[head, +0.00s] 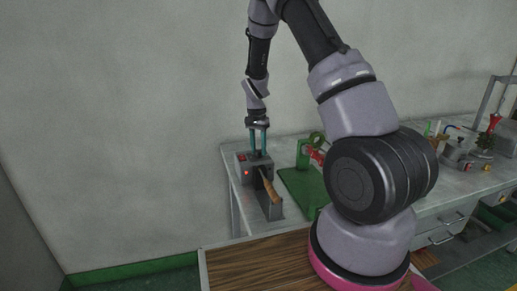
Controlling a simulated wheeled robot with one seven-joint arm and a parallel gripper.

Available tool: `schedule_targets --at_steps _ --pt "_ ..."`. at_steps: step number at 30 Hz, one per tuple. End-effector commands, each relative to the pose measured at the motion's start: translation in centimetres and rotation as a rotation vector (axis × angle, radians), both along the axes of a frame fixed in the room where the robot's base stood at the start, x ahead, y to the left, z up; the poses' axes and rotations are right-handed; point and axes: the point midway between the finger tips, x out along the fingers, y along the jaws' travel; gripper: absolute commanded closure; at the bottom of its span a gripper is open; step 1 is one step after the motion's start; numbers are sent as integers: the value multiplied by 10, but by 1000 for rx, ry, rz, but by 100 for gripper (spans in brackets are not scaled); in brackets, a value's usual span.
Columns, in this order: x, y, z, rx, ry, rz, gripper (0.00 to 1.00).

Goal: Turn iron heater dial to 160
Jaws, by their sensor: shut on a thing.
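The iron heater (243,173) is a small grey box with red marks on its front, at the left end of the workbench. An iron with a brown wooden handle (270,190) rests in the grey holder at its front right. My gripper (258,152) points straight down from above, its teal fingers at the top of the heater. The fingers are shut on the heater dial, a small dark piece between the tips. The dial's scale and setting are too small to read.
The grey workbench (225,158) runs along the wall. A green stand (303,184) with a red part is right of the heater. Several small tools and devices (458,150) stand farther right. A wooden surface (250,262) lies in front. My arm hides part of the bench.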

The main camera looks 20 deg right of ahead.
Motion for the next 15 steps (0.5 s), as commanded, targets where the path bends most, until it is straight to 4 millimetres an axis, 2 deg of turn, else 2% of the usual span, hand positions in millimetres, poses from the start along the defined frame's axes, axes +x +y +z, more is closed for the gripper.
schedule_targets --at_steps 10,11,12,13,15 --pt "1 0 0 -1 -2 -1 100" --pt "1 0 0 -1 -2 -1 50" --pt "1 0 0 0 -1 -1 35" --pt "1 0 0 0 -1 -1 32" --pt "0 0 0 0 -1 -1 32"
